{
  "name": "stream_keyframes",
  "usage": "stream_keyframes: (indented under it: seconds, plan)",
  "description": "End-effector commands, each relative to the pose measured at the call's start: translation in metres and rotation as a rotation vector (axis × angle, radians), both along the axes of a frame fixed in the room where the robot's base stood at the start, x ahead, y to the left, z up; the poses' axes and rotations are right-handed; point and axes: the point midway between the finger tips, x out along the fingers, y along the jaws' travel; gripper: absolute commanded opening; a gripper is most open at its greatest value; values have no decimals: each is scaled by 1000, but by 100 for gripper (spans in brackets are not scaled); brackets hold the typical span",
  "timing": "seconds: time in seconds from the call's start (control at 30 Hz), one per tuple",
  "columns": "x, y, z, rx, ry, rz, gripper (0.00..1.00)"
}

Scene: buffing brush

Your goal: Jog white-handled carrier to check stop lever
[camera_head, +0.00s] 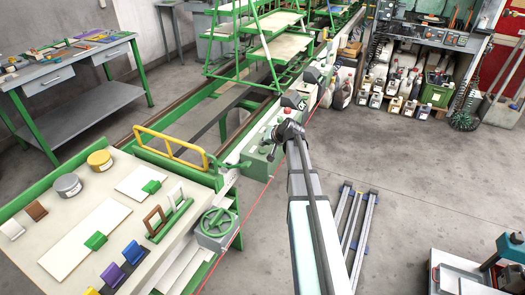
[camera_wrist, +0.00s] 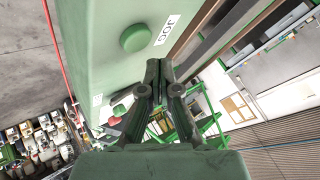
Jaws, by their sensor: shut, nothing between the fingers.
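A green control box (camera_wrist: 95,40) fills the upper left of the wrist view. It bears a round green button (camera_wrist: 135,38) beside a white JOG label (camera_wrist: 168,28). My gripper (camera_wrist: 158,64) is shut and empty, its fingertips close below the button and label; I cannot tell whether they touch the box. In the head view my gripper (camera_head: 281,132) is by the machine's green box (camera_head: 257,161). White upright pieces stand on the green bench, one in a small rack (camera_head: 174,194) and one at the left edge (camera_head: 13,228); I cannot tell whether either is the carrier. I cannot identify the stop lever.
A yellow rail (camera_head: 170,143) and a green handwheel (camera_head: 217,222) are on the machine left of my arm. A thin red line (camera_head: 247,209) runs along its side. Metal rails (camera_head: 352,222) lie on the floor to the right, with open floor beyond.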

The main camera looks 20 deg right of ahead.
Motion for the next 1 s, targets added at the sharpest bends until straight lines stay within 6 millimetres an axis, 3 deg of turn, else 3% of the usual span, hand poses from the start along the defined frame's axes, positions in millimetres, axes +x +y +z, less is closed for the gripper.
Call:
stream_keyframes:
  seconds: [0.4,1.0]
  plan:
    - [0,0,39,-1,0,1,0]
    - [0,0,41,0,0,0,0]
